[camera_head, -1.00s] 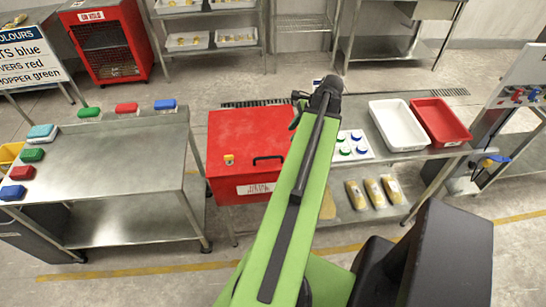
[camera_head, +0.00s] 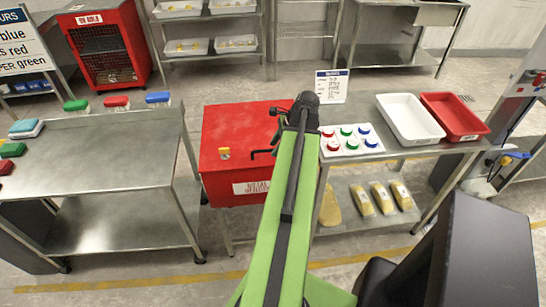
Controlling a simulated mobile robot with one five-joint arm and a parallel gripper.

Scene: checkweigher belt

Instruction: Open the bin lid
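The red bin (camera_head: 215,185) stands left of centre, with a white label on its front. Its red lid (camera_head: 235,125) is down and looks shut. A black handle (camera_head: 262,152) shows at the lid's front edge, and a small yellow piece (camera_head: 224,153) is to its left. My green arm rises across the bin's right side. My gripper (camera_head: 276,122) shows only as small dark parts left of the arm's upper end, over the bin's right part in the picture. Its fingers are mostly hidden, so I cannot tell whether they are open or touching anything.
A steel table (camera_head: 95,160) stands left of the bin. To the right, a table carries a board of coloured buttons (camera_head: 350,140), a white tray (camera_head: 408,120) and a red tray (camera_head: 455,117). Yellow packs (camera_head: 382,198) lie on its lower shelf. Floor shows in front.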

